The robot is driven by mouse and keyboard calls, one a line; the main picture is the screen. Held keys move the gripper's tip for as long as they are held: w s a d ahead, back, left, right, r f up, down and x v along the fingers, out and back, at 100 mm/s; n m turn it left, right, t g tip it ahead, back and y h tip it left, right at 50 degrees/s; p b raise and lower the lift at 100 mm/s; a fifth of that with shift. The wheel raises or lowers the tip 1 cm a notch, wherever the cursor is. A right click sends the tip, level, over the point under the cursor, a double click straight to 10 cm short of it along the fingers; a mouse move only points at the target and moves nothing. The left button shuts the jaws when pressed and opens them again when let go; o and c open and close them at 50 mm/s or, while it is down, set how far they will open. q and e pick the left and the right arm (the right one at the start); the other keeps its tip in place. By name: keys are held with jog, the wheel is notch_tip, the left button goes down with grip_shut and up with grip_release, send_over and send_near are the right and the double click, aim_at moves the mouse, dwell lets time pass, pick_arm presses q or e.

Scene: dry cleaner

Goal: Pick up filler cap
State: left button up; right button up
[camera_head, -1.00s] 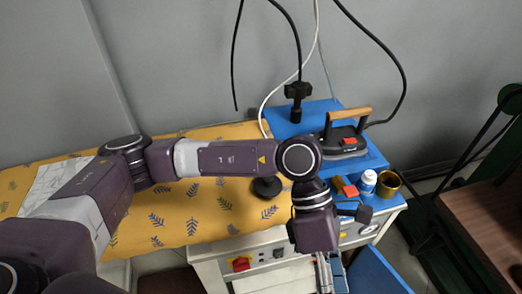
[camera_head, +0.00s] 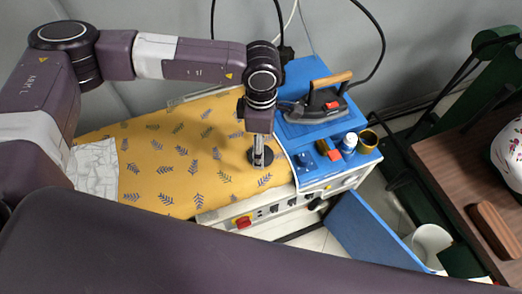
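A round black cap (camera_head: 268,162), which looks like the filler cap, lies on the yellow leaf-patterned ironing board cover near its right end. My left gripper (camera_head: 259,160) points straight down over it, its grey fingers at the middle of the black disc and hiding part of it. The fingers are narrow in this view, and I cannot tell whether they are closed on the cap. The cap appears to rest on the cover. My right gripper is not in view.
The blue shelf right of the board holds an iron (camera_head: 320,103), an orange-red brush (camera_head: 329,151), a white bottle (camera_head: 348,143) and a brass cup (camera_head: 368,139). A brown table (camera_head: 455,155) stands at right.

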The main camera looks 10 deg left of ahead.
aim_at(269, 157)
pick_arm(q)
jog(key=shift+w+f+p, duration=0.15)
jog(key=shift+f+p, duration=0.55)
jog(key=shift+f, duration=1.1)
jog(key=shift+c, duration=0.5)
jog(key=c, duration=1.1)
jog(key=shift+r, duration=0.1)
jog(key=shift+c, duration=0.3)
